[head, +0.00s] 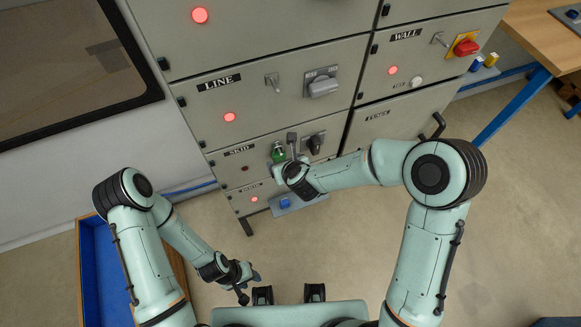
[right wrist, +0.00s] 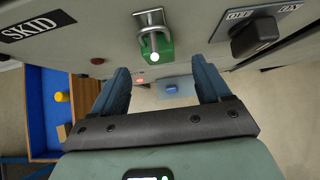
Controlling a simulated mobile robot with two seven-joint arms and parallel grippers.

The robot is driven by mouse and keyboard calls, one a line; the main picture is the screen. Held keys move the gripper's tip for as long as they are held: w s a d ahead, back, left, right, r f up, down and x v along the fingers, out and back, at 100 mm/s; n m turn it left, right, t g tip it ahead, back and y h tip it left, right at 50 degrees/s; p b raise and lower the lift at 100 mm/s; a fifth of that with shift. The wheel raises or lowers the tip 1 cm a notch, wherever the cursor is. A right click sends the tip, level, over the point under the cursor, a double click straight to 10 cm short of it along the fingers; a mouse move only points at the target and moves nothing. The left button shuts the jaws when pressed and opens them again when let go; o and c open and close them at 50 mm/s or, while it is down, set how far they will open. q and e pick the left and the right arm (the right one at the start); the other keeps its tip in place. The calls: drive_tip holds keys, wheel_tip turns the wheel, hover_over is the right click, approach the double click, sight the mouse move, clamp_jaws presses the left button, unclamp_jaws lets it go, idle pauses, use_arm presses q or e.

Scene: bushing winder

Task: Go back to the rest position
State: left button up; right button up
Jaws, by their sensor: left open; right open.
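My left gripper (head: 251,287) is low in the head view, over the bare floor in front of my base; it is open and empty. My right gripper (head: 281,172) is at the cabinet front, just below the SKID label. In the right wrist view its two fingers (right wrist: 162,85) stand wide apart with nothing between them. A green padlock (right wrist: 156,48) hangs from a metal hasp on the SKID panel, just beyond the fingers and apart from them. The padlock also shows in the head view (head: 278,153), beside the right gripper.
The grey cabinet (head: 240,100) with switches and red lamps fills the upper middle. An OFF/ON rotary switch (right wrist: 256,36) is right of the padlock. A blue-lined tray (head: 97,265) stands at the left and a wooden table (head: 545,40) at the upper right.

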drive_tip(key=v, duration=0.9)
drive_tip(key=shift+s+r, duration=0.15)
drive_tip(key=shift+r, duration=0.15)
drive_tip(key=s+d+f+n+g, duration=0.2)
drive_tip(key=s+d+f+n, duration=0.1)
drive_tip(key=f+n, duration=0.5)
drive_tip(key=s+d+f+n+g, duration=0.2)
drive_tip(key=s+d+f+n, duration=0.3)
drive_tip(key=f, duration=0.6)
drive_tip(key=s+d+f+n+g, duration=0.1)
drive_tip(key=s+f+n+g, duration=0.4)
drive_tip(key=s+f+n, duration=0.6)
drive_tip(key=s+n, duration=0.3)
drive_tip(key=n, duration=0.1)
drive_tip(key=shift+s+d+y, duration=0.35)
drive_tip(key=shift+s+y, duration=0.05)
